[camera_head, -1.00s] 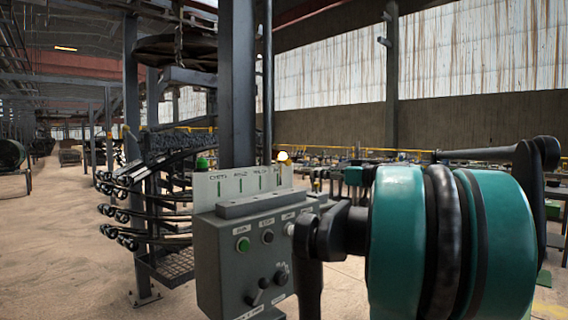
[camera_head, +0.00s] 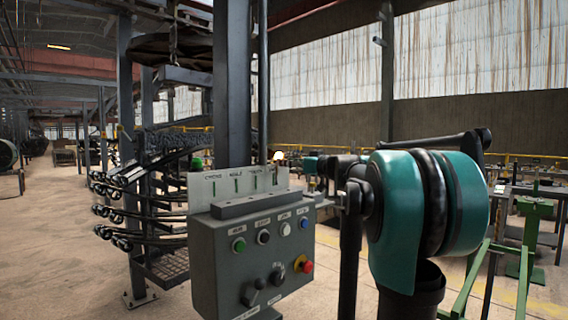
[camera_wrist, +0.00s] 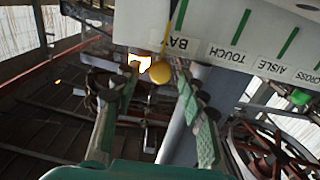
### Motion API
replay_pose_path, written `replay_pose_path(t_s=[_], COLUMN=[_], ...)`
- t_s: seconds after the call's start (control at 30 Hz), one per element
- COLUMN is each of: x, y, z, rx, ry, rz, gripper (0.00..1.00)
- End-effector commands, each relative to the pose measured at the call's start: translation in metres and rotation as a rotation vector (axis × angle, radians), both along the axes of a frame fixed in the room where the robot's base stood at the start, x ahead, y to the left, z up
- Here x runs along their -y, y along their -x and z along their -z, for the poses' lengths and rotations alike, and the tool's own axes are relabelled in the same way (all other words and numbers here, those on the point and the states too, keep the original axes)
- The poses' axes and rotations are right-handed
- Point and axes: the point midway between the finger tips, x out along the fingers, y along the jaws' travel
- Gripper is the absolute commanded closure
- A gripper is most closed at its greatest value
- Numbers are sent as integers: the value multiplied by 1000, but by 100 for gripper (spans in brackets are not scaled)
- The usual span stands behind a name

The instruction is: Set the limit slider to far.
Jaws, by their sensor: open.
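A grey control box (camera_head: 212,262) stands in front of a steel post in the head view. Its face carries buttons, a dark knob (camera_head: 277,274) and a small black lever (camera_head: 254,292); I cannot tell which part is the limit slider. A pale label plate (camera_head: 203,190) with green marks stands on top; in the wrist view the plate (camera_wrist: 222,25) reads BAY, TOUCH, AISLE. My gripper (camera_wrist: 158,88) is open and empty, its fingers spread below the BAY end. In the head view my arm partly hides the gripper.
A red mushroom button (camera_head: 307,267) and a blue button (camera_head: 304,224) sit at the box's right side. A green frame stand (camera_head: 525,255) is at the right. Sandy floor lies open at left.

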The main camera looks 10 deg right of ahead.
Motion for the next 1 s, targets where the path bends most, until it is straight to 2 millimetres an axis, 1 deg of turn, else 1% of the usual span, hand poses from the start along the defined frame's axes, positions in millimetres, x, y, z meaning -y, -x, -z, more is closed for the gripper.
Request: replay_pose_path(t_s=[0.03, 0.2, 0.57, 0.9, 1.0], x=[-5, -13, -15, -15, -15], y=[-6, -18, -21, -21, -21], z=[0, 0, 0, 0, 0], rx=[0, 0, 0, 0, 0], ry=[0, 0, 0, 0, 0], rz=[-2, -1, 0, 0, 0], gripper=[58, 58, 58, 100, 100])
